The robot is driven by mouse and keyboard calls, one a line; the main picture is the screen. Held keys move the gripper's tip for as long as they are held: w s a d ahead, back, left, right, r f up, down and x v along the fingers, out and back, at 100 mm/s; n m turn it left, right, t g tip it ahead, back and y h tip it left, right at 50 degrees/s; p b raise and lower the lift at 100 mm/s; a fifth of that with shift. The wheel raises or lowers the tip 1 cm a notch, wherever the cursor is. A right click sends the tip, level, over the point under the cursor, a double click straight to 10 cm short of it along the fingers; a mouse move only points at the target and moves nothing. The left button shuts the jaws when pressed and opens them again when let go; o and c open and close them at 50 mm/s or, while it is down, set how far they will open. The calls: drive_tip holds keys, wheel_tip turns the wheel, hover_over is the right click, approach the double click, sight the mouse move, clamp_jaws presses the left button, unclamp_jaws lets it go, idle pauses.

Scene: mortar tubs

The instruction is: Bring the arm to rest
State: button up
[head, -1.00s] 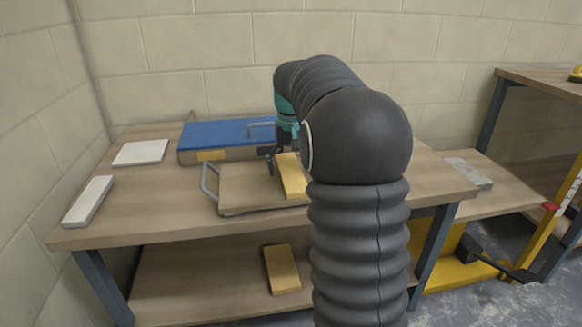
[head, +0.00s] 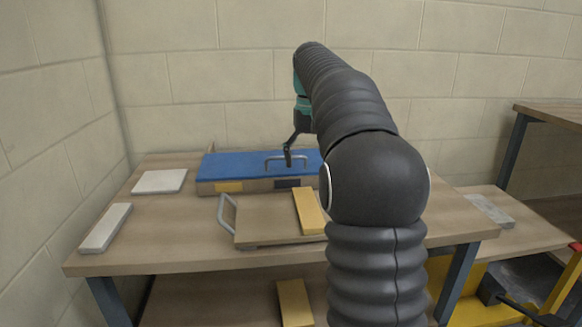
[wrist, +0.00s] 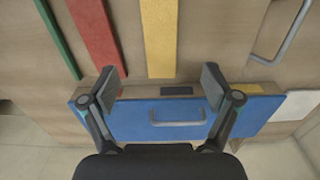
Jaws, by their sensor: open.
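My gripper (head: 291,150) is above the workbench, over the blue-lidded box (head: 240,166) in the head view; my arm hides part of it. In the wrist view my gripper (wrist: 162,82) has its two fingers wide apart with nothing between them. The blue lid (wrist: 135,120) and its grey handle (wrist: 178,118) lie below and between the fingers. A yellow block (head: 309,212) lies on a wooden tray (head: 262,222) in front of the box, clear of the fingers.
The workbench (head: 160,235) also holds a white square tile (head: 160,181) and a pale bar (head: 106,228) at the left. Another yellow block (head: 294,302) lies on the lower shelf. The wrist view shows red (wrist: 97,38) and green (wrist: 58,38) strips. A block wall (head: 250,75) stands behind.

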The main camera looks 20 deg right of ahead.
drive_tip(key=shift+t, duration=0.4)
drive_tip(key=f, duration=0.1)
drive_tip(key=w+f, duration=0.1)
drive_tip(key=f, duration=0.2)
drive_tip(key=shift+w+d+f, duration=0.2)
drive_tip(key=shift+w+d, duration=0.1)
drive_tip(key=shift+w, duration=0.1)
drive_tip(key=shift+t, duration=0.3)
drive_tip(key=s+a+f, duration=0.2)
drive_tip(key=s+f, duration=0.1)
drive_tip(key=shift+s+a+f, duration=0.1)
drive_tip(key=shift+s+a, duration=0.1)
drive_tip(key=shift+s, duration=0.05)
drive_tip(key=s+a+f+n+t+p, duration=0.1)
drive_tip(key=s+a+f+t, duration=0.1)
drive_tip(key=s+a, duration=0.5)
drive_tip(key=s+a+f+n+t+p, duration=0.1)
drive_tip(key=s+a, duration=0.6)
drive_tip(key=s, duration=1.2)
drive_tip(key=shift+s+a+f+n+t, duration=0.25)
drive_tip(key=shift+a+f+n+t, duration=0.15)
drive_tip(key=shift+f+n+t, duration=0.15)
